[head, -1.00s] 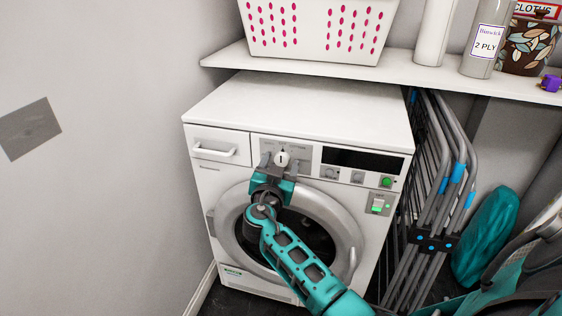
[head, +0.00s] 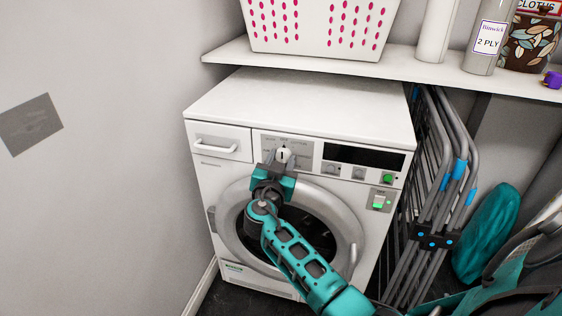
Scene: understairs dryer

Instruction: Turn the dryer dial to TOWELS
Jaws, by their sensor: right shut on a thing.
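The white dryer (head: 345,109) stands under a shelf. Its round white dial (head: 283,154) is on a grey panel at the upper left of the front, with a dark mark pointing roughly straight up. The small print around the dial is too blurred to read. My right gripper (head: 281,161) reaches up from below with its dark fingers on either side of the dial, shut on it. The fingers and teal gripper body hide the lower part of the panel. My left gripper is not in view.
The round door (head: 352,225) lies below the gripper, behind my forearm. A folded drying rack (head: 455,170) stands close on the right. The shelf (head: 225,50) above holds a white basket (head: 318,25) and bottles. The wall is close on the left.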

